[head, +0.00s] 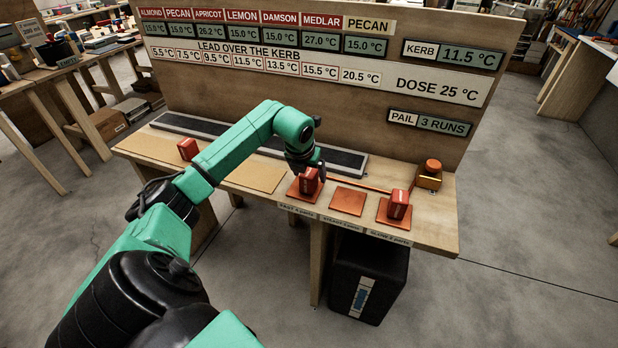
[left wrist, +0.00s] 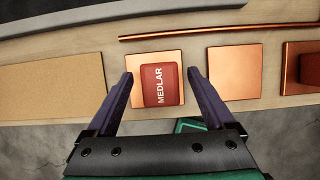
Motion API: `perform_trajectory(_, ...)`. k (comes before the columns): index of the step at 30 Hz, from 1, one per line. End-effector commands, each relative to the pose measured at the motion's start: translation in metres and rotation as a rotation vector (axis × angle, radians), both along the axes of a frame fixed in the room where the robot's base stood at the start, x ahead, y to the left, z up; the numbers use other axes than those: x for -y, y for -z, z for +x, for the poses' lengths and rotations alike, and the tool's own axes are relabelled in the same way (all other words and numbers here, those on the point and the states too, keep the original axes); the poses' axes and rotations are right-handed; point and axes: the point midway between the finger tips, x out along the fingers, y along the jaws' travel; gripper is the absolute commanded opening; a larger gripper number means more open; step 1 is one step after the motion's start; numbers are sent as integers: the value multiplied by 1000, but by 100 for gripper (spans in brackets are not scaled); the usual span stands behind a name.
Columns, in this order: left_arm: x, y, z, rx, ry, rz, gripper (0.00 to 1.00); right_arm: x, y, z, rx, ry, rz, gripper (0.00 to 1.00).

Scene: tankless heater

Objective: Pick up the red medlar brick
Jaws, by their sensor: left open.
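The red brick lettered MEDLAR (left wrist: 160,88) lies on the left copper plate (left wrist: 137,99). In the head view this red brick (head: 308,183) is partly hidden by my left gripper (head: 313,168). In the left wrist view my left gripper (left wrist: 160,73) is open, with one dark finger on each side of the brick. Both fingers show a gap to it, and nothing is held. How high the fingertips are above the plate is hard to tell. My right gripper is in neither view.
The middle copper plate (head: 347,202) is bare. Another red brick (head: 398,204) stands on the right plate, and one more red brick (head: 188,149) stands at the bench's left. An orange button (head: 432,167) is at the right. A signboard (head: 300,95) rises behind the bench.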

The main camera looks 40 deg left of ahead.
Motion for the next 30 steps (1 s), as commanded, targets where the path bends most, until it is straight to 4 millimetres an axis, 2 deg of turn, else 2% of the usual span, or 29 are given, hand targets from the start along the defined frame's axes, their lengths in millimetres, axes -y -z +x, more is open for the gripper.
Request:
perform_trajectory(5, 0, 1, 0, 1, 1, 1, 88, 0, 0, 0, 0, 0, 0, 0)
perform_trajectory(8, 0, 1, 0, 1, 1, 1, 53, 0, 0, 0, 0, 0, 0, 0)
perform_trajectory(12, 0, 1, 0, 1, 1, 0, 0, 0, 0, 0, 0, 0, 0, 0)
perform_trajectory(23, 0, -4, 1, 3, 1, 0, 0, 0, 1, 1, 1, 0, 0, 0)
perform_trajectory(27, 0, -21, 2, 6, 2, 1, 0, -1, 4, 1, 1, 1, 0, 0)
perform_trajectory(29, 0, -37, 2, 9, 1, 2, 0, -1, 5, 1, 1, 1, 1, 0)
perform_trajectory(30, 0, -51, 2, 10, 1, 1, 0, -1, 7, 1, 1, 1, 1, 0)
